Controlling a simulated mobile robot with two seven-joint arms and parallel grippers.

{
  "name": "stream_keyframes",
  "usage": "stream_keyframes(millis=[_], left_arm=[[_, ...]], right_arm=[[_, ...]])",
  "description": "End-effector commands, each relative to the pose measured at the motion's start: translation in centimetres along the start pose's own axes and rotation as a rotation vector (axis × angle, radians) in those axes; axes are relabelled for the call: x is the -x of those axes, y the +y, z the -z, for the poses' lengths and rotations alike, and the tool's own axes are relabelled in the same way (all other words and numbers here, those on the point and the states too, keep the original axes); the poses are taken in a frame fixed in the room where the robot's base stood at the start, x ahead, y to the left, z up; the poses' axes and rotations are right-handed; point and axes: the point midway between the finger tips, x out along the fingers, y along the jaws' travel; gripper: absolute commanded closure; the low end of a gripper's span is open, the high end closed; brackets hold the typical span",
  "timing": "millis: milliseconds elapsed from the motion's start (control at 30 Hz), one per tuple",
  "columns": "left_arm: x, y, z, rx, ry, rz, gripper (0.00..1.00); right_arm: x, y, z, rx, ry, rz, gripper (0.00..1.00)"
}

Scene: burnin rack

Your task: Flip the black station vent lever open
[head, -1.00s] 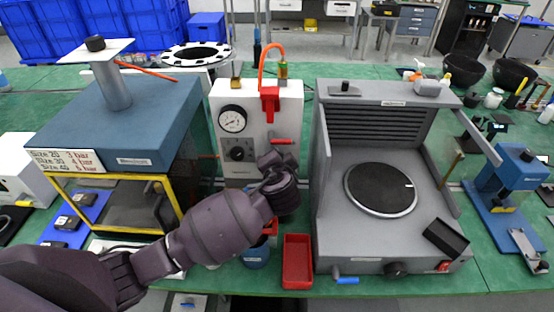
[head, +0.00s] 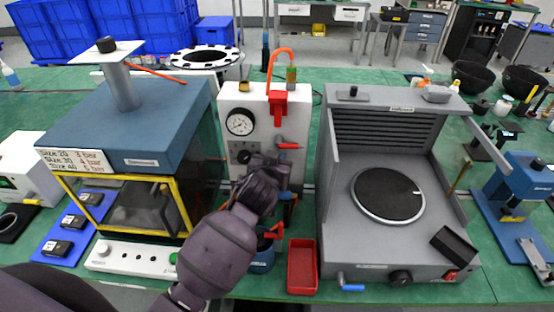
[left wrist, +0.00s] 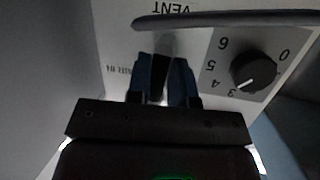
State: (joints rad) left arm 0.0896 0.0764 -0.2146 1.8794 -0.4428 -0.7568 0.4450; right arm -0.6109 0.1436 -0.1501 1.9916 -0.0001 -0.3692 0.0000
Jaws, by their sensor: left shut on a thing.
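The white station (head: 265,105) stands upright in the middle of the head view, with a gauge (head: 240,123) and a black knob (head: 243,156). My left gripper (head: 264,166) is at its lower front, and the hand hides its fingertips there. In the left wrist view the fingers (left wrist: 165,74) are shut on a black part, the vent lever (left wrist: 157,82), below an upside-down VENT label (left wrist: 172,8). The knob also shows there (left wrist: 254,69), right of the fingers. The far end of the lever is hard to make out. My right gripper is not in view.
A red lever (head: 288,146) and an orange hose (head: 273,62) are on the station. A blue chamber (head: 165,125) stands close on the left, a grey machine (head: 345,180) on the right. A red tray (head: 302,265) lies in front. A dark bar (left wrist: 225,18) crosses the wrist view.

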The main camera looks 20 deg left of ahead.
Motion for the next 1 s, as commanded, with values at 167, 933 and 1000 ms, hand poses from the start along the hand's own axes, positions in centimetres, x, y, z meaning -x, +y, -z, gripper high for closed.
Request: stream_keyframes(millis=[167, 933, 1000], left_arm=[[0.09, 0.30, -0.51, 0.063, -0.001, -0.024, 1.00], [0.06, 0.14, -0.34, 0.092, 0.010, -0.032, 0.59], [0.05, 0.08, -0.27, 0.091, 0.012, -0.030, 0.59]], right_arm=[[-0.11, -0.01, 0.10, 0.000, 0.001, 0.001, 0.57], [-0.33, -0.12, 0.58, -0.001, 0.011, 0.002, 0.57], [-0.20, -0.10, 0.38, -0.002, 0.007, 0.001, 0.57]])
